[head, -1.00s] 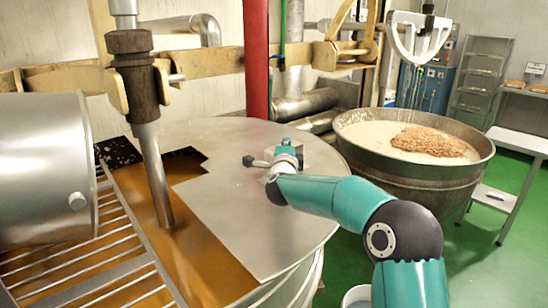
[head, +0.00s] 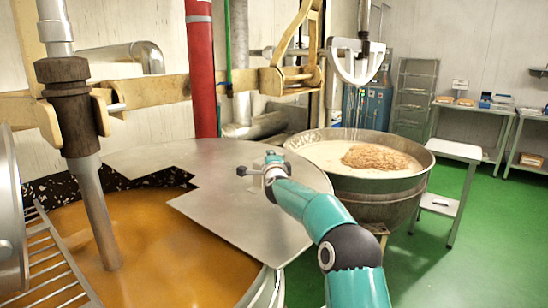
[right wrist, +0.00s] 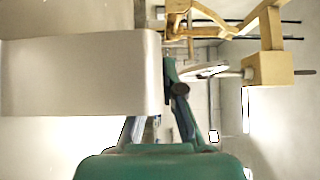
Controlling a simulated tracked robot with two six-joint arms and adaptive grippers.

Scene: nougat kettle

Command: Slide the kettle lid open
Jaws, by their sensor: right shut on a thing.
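The kettle lid (head: 240,207) is a flat grey metal sheet with a stepped left edge. It covers the right part of the round kettle, and orange-brown liquid (head: 150,235) shows in the open left part. My right gripper (head: 262,171) is at the lid's handle (head: 243,171) on top of the lid, shut on it; its fingers partly hide the handle. In the right wrist view the gripper's fingers (right wrist: 187,105) show in front of a pale, smooth surface that I cannot identify for certain. My left gripper is not in view.
A stirrer shaft (head: 92,205) stands in the liquid beside a metal grate (head: 45,260). A red post (head: 202,70) rises behind the kettle. A large bowl of pale mix (head: 345,185) stands right of the lid. Green floor (head: 480,240) is clear at the right.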

